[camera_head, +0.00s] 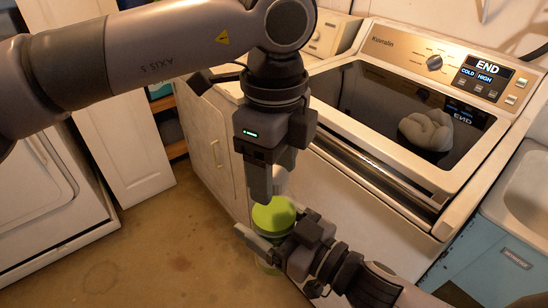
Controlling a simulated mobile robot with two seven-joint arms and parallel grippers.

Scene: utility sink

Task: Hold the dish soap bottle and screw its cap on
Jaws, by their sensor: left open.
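The dish soap bottle (272,215) shows as a green, rounded body below the middle of the head view. My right gripper (272,236) comes in from the lower right, with its fingers around the bottle, and holds it up in front of the washer. A pale grey piece that looks like the cap (281,181) is just above the bottle, at the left gripper's fingers. My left gripper (269,192) points straight down over the bottle and is open. Its fingers partly hide the cap and the bottle's top, so I cannot tell whether the cap is seated on the neck.
A washer (345,150) with a dark glass lid stands behind; a folded grey cloth (426,130) shows at the lid. A blue-fronted utility sink (490,255) is at the right. A white appliance (45,200) is at the left. The brown floor (150,260) between is clear.

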